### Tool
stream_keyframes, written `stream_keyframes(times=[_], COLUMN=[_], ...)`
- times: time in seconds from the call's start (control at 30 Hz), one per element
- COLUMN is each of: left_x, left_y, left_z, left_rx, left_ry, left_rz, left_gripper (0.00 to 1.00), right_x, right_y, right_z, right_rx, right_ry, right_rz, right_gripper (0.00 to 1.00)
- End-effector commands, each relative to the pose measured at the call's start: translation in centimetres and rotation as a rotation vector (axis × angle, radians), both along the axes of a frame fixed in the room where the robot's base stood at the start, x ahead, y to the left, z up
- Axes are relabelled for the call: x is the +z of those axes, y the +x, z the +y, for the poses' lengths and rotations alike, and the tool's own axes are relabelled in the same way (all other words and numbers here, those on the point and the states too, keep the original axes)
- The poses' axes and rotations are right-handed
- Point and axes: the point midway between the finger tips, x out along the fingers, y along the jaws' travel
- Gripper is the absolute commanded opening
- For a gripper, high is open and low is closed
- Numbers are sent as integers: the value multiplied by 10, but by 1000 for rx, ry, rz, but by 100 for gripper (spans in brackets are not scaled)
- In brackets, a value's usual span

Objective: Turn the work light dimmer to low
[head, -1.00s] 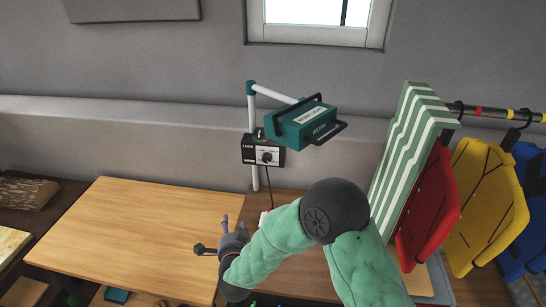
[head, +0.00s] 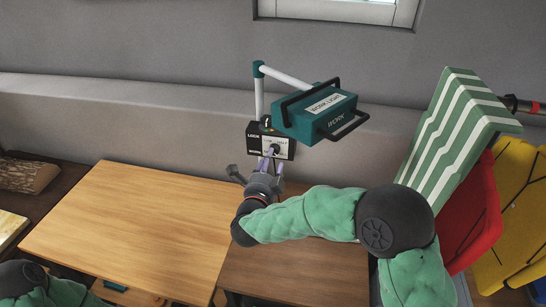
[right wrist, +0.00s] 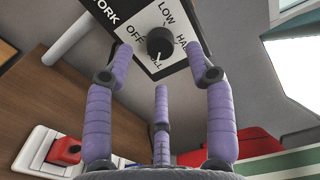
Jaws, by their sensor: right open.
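The work light dimmer is a black box (head: 286,149) with a white label plate, on the lamp's pole. Its round black knob (right wrist: 160,42) has OFF, LOW, HALF and FULL printed around it in the right wrist view. A pale mark on the knob seems to point toward FULL. The teal work light (head: 315,113) hangs just above the box. My right gripper (head: 268,154) is open in front of the box. In the right wrist view its purple fingers (right wrist: 161,65) are spread on either side of and below the knob, with nothing gripped. Contact with the knob cannot be told.
A wooden table (head: 130,225) lies left of my right arm, mostly clear. A striped green-and-white panel (head: 450,130) and red (head: 470,225) and yellow (head: 515,215) pieces hang at the right. A red switch (right wrist: 65,150) shows low in the right wrist view.

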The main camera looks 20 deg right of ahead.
Motion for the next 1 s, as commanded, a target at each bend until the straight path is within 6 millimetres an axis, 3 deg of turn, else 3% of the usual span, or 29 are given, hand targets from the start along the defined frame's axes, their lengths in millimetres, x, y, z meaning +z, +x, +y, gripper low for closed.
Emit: stream_keyframes(times=[0.3, 0.67, 0.87, 1.0], left_x=[-8, -8, -8, -8], left_y=[0, 0, 0, 0], left_z=[0, 0, 0, 0], left_rx=[0, 0, 0, 0], left_ry=[0, 0, 0, 0], left_rz=[0, 0, 0, 0], left_gripper=[40, 40, 40, 40], right_x=[-1, 0, 0, 0], right_y=[29, 32, 32, 32], right_z=[-22, -24, -24, -24], right_rx=[0, 1, 1, 1], right_ry=[-1, -1, -1, -2], right_rz=[1, 1, 1, 1], right_gripper=[55, 55, 0, 0])
